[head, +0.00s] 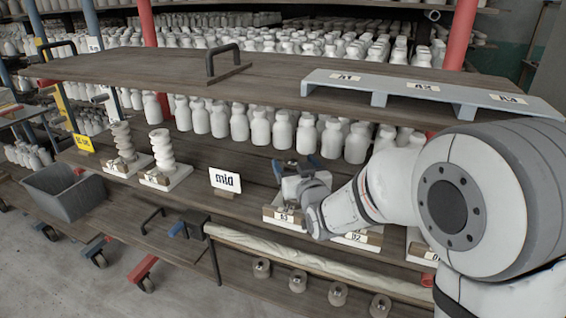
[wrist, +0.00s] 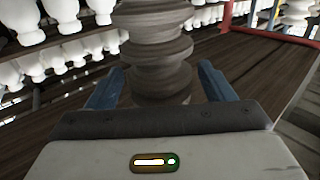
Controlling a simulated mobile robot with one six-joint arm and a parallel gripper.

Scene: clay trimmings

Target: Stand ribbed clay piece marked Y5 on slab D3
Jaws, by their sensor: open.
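A grey-brown ribbed clay piece (wrist: 155,50) stands upright between my gripper's fingers in the wrist view. Its top is cut off by the frame, and no Y5 mark can be read on it. My gripper (wrist: 158,86) is open, with one blue finger on each side of the piece. In the head view my gripper (head: 296,166) is over the middle shelf, above a slab with an unclear label (head: 284,217). A slab (head: 420,248) at the right is partly hidden by my arm; its label starts with D, the rest cannot be read.
Slab D2 (head: 358,238) lies between those slabs. A "mid" sign (head: 225,180) stands on the shelf. White bottles (head: 260,128) fill the rack at the back.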

